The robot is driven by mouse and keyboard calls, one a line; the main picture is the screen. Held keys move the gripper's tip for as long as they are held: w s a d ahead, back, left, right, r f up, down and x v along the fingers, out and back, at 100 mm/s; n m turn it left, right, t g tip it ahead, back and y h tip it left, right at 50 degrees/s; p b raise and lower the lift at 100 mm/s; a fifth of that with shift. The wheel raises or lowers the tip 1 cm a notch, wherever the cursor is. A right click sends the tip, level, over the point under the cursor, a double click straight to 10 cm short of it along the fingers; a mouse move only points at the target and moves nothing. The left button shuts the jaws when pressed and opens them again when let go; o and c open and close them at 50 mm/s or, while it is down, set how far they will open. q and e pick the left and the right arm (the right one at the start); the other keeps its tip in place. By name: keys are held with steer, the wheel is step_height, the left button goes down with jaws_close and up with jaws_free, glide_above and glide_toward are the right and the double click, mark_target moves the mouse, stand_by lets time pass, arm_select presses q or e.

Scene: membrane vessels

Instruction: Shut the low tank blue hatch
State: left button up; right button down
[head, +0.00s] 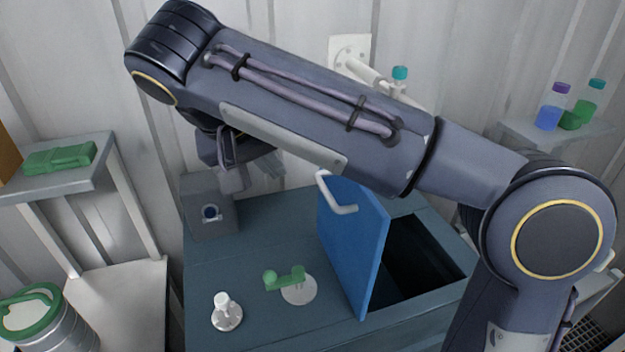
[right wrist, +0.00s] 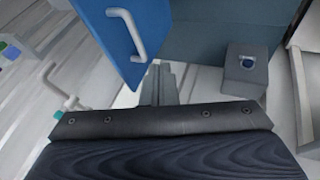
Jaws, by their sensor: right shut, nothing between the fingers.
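The blue hatch (head: 350,240) stands raised, nearly upright, on the dark teal low tank (head: 240,275). Its opening (head: 420,262) shows dark to the right of the panel. A white bar handle (head: 336,196) sits on the hatch's left face. The right wrist view also shows the hatch (right wrist: 115,32) and its handle (right wrist: 128,32). My right gripper (head: 234,178) is above the tank's far part, left of the hatch and apart from it. Its fingers (right wrist: 158,82) are shut and empty, near the handle in the wrist picture. My left gripper is not in view.
A grey box with a round blue port (head: 211,213) stands on the tank's far left. A green valve lever (head: 285,278) and a white fitting (head: 226,311) are on the tank top. A side shelf (head: 60,185) stands left; bottles (head: 552,108) stand at right.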

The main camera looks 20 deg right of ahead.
steer(key=d+r+x, duration=0.1)
steer(key=d+x, duration=0.1)
steer(key=x, duration=0.9)
steer(key=shift+d+f, duration=0.2)
steer(key=shift+d, duration=0.1)
steer(key=shift+d, duration=0.1)
steer(key=d+f+m+y+b, duration=0.1)
steer(key=d+y, duration=0.2)
steer(key=d, duration=1.4)
steer(key=shift+w+d+y, duration=0.35)
steer(key=shift+d+y, duration=0.05)
